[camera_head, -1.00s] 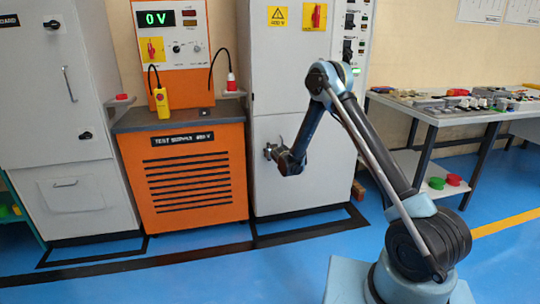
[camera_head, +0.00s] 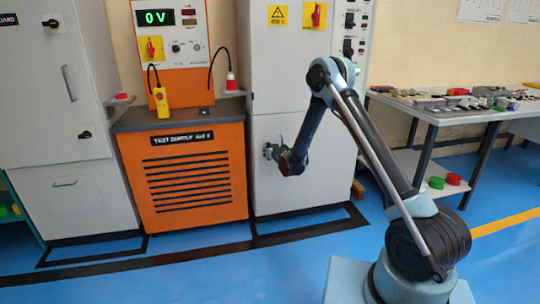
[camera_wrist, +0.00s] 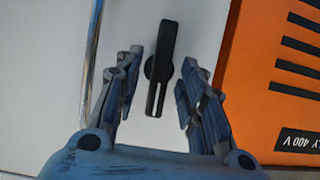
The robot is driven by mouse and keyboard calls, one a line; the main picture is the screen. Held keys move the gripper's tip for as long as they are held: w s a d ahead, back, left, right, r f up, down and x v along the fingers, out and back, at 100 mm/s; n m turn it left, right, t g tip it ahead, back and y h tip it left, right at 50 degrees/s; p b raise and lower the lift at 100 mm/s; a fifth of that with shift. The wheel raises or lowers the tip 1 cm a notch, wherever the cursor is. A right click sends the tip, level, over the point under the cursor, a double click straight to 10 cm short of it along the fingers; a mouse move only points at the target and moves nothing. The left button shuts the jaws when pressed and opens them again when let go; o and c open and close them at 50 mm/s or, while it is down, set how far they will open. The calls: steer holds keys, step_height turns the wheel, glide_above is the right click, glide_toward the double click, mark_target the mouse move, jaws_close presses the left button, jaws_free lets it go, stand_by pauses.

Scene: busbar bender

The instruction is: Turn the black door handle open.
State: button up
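The black door handle (camera_wrist: 161,65) is an elongated lever on a round base, mounted on a pale grey cabinet door (camera_wrist: 205,25). In the wrist view it stands nearly upright in the picture. My gripper (camera_wrist: 162,60) is open, with one finger on each side of the handle and a visible gap to both. I cannot tell how deep the fingers reach past the lever. In the head view my gripper (camera_head: 269,152) is at the front of the grey cabinet (camera_head: 325,170), and the handle is not clearly visible there.
A thin metal bar (camera_wrist: 93,55) runs beside the left finger. The orange test supply cabinet (camera_head: 195,180), also in the wrist view (camera_wrist: 265,75), adjoins the door. A table (camera_head: 440,112) with parts stands at the right. Blue floor (camera_head: 200,280) in front is clear.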

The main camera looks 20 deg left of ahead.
steer(key=v, duration=1)
steer(key=d+r+m+g+h, duration=0.1)
steer(key=d+r+h, duration=0.1)
steer(key=d+r, duration=0.5)
steer(key=d+r+m+h, duration=0.15)
steer(key=d+r, duration=0.25)
steer(key=d, duration=0.6)
steer(key=s+d+r+g+h, duration=0.1)
steer(key=s+d+r, duration=0.15)
steer(key=d, duration=0.35)
steer(key=s+d+r+m+h, duration=0.1)
steer(key=s+d+r, duration=0.1)
steer(key=s+d, duration=0.35)
steer(key=s+d+r+g+h, duration=0.1)
steer(key=s+d+r, duration=0.1)
steer(key=d, duration=0.5)
steer(key=s+d+m+g, duration=0.2)
steer(key=s+d+g, duration=0.1)
steer(key=s+d, duration=1.2)
steer(key=s+d+f+g, duration=0.1)
steer(key=s+f, duration=0.2)
steer(key=s, duration=0.7)
steer(key=s+d+f+g, duration=0.2)
steer(key=s+f, duration=0.1)
steer(key=s, duration=0.8)
steer(key=shift+s+d+h, duration=0.2)
steer(key=shift+d+h, duration=0.05)
steer(key=shift+h, duration=0.1)
